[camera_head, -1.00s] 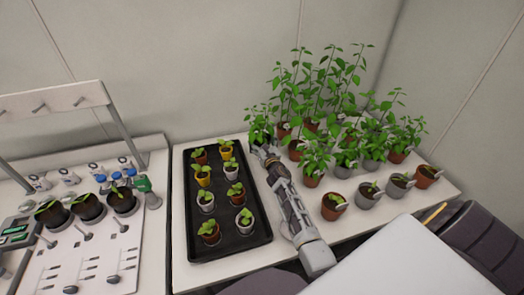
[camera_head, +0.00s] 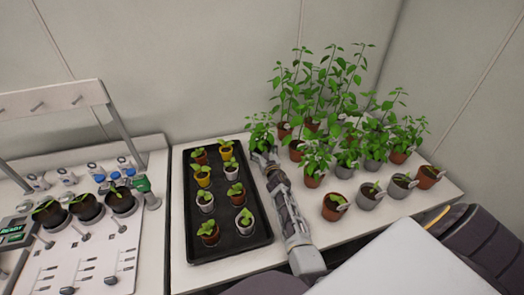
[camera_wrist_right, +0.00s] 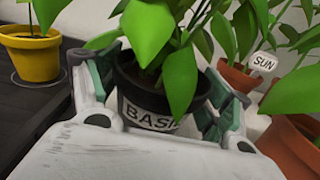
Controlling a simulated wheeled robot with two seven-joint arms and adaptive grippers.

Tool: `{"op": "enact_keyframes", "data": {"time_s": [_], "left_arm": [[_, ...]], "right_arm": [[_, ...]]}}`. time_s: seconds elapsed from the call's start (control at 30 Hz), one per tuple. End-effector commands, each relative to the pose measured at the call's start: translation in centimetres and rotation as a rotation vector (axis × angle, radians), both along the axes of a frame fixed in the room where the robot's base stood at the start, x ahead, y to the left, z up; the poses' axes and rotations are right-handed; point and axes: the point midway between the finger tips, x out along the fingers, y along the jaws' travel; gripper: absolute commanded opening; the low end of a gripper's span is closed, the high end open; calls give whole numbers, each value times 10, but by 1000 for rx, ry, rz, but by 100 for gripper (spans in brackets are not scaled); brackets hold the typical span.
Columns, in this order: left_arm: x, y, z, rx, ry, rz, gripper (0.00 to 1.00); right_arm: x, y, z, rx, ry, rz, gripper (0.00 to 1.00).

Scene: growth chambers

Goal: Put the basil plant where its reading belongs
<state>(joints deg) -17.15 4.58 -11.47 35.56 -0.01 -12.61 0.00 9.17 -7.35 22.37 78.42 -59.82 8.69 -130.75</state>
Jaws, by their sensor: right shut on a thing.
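The basil plant (camera_head: 260,133) is at the back of the right table, beside the black tray's right edge. In the right wrist view it is a leafy plant in a dark pot (camera_wrist_right: 150,108) with a white label, of which "BAS" is readable. My right gripper (camera_head: 262,154) is shut around this pot, a finger on each side. I cannot tell whether the pot touches the table. My left gripper is not in view.
A black tray (camera_head: 262,236) holds several seedlings in small pots. Tall potted plants (camera_head: 318,95) crowd the right; one tag (camera_wrist_right: 264,62) reads "SUN". Several small pots (camera_head: 335,207) stand in front of them. A left bench (camera_head: 85,262) carries dark pots, levers and a display (camera_head: 12,233).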

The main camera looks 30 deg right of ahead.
Motion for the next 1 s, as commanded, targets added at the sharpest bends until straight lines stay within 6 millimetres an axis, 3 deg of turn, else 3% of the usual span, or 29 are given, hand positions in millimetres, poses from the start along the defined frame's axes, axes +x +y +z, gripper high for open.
{"op": "enact_keyframes", "data": {"time_s": [0.5,0.53,0.6,0.67,1.0], "left_arm": [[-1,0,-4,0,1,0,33],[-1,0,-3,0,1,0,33],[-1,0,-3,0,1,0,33],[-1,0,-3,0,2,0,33],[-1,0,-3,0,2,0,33]], "right_arm": [[0,0,-3,0,-2,0,41],[0,0,-4,0,0,0,83],[0,0,-4,0,0,0,92],[0,0,-4,0,0,0,99],[0,0,-3,0,0,0,100]]}}
